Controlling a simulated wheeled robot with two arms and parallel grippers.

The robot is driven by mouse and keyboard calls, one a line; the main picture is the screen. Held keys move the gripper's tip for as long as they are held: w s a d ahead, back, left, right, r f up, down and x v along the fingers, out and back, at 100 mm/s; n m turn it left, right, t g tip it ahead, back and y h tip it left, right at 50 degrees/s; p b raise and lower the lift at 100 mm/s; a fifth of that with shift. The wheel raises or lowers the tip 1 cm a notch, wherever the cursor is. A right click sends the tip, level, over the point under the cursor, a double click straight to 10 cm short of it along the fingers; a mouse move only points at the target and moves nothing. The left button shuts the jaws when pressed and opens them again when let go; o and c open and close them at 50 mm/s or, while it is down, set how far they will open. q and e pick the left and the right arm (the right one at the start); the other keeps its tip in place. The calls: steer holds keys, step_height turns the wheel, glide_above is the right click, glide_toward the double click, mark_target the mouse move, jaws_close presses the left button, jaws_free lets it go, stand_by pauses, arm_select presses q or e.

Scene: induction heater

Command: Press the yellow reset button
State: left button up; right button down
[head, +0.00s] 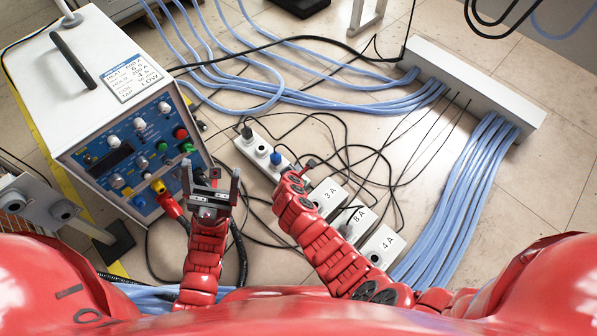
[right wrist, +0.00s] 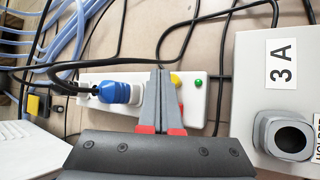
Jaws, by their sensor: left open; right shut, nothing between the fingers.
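A small round yellow button (right wrist: 175,79) sits on a white power strip (right wrist: 206,105) in the right wrist view, beside a green one (right wrist: 198,82). My right gripper (right wrist: 160,73) is shut and empty. Its fingertips appear just left of the yellow button and partly cover it; I cannot tell whether they touch the strip. In the head view the strip (head: 243,146) lies on the floor, its near end hidden by my right arm.
A blue plug (right wrist: 120,92) sits in the strip left of my right fingers. A box marked 3 A (right wrist: 275,95) stands to the right. The white heater unit (head: 100,90) stands at left. Black cables (head: 345,150) and blue hoses (head: 300,98) cross the floor.

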steer(key=shift+f, duration=0.2)
stand_by(0.5)
steer(key=shift+f, duration=0.2)
steer(key=shift+f+b, duration=0.9)
steer(key=shift+f, duration=0.2)
stand_by(1.0)
steer(key=shift+r, duration=0.15)
steer(key=shift+r+p, duration=1.3)
steer(key=shift+p, duration=0.15)
step_height(320, 180, up, 5)
steer(key=p, duration=0.5)
